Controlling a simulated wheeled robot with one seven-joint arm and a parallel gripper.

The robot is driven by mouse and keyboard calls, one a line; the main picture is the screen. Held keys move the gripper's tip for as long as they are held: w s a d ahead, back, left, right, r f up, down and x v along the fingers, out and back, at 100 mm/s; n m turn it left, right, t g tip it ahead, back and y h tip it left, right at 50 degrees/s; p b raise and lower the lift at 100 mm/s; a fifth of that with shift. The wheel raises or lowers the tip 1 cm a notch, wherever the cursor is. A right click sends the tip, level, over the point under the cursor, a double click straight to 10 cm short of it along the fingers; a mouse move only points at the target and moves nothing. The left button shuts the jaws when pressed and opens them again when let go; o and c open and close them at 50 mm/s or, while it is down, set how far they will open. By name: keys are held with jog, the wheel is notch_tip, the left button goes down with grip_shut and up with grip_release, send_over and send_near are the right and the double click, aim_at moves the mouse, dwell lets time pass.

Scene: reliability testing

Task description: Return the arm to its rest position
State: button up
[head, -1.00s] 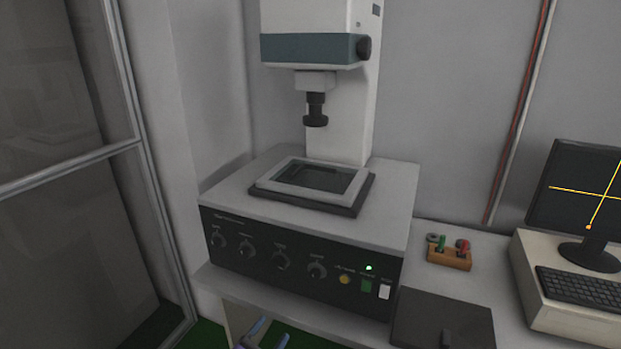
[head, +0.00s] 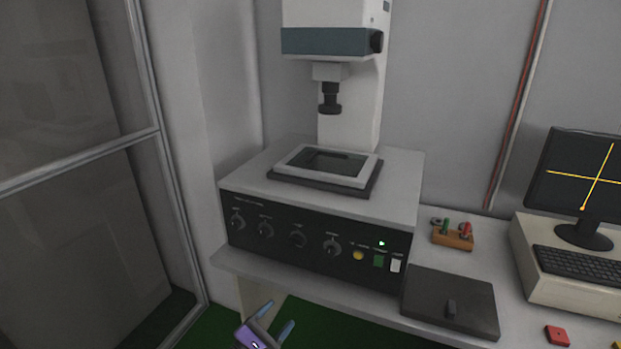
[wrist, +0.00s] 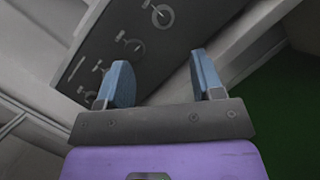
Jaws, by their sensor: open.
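My gripper (head: 275,318) shows at the bottom edge of the head view, in front of and below the bench edge. Its two blue fingers stand apart with nothing between them. In the wrist view the gripper (wrist: 164,84) is open and empty, with the purple body behind the fingers. Beyond the fingers the wrist view shows the dark knob panel of the test machine (wrist: 120,45), tilted in the picture. Most of my arm is outside the head view.
The test machine (head: 310,232) stands on the bench (head: 320,300). To its right are a dark box with a handle (head: 450,300), a wooden block with green and red pegs (head: 453,237), a red piece (head: 557,336), a monitor (head: 580,185) and a keyboard (head: 585,268). A framed glass panel (head: 75,150) stands at left.

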jog(key=w+d+r+m+g+y, duration=0.1)
jog(key=d+r+m+g+y, duration=0.2)
jog(key=d+r+m+g, duration=0.7)
jog(key=w+d+r+m+g+y, duration=0.1)
jog(key=d+r+m+g+y, duration=0.35)
jog(key=d+r, duration=1.05)
jog(key=s+d+r+m+y, duration=0.1)
jog(key=s+d+r+y, duration=0.1)
jog(key=s+d+r, duration=0.4)
jog(key=s+d+r+m+y, duration=0.2)
jog(key=s+d+r, duration=0.15)
jog(key=r, duration=0.35)
jog(key=s+d+r+m+t+y, duration=0.1)
jog(key=s+d+r+t, duration=0.1)
jog(key=s, duration=0.3)
jog(key=s+d+r+m+t+y, duration=0.1)
jog(key=s+d+r+m+t, duration=0.1)
jog(key=s, duration=0.4)
jog(key=shift+v, duration=0.75)
jog(key=shift+w, duration=0.1)
jog(key=shift+c, duration=0.2)
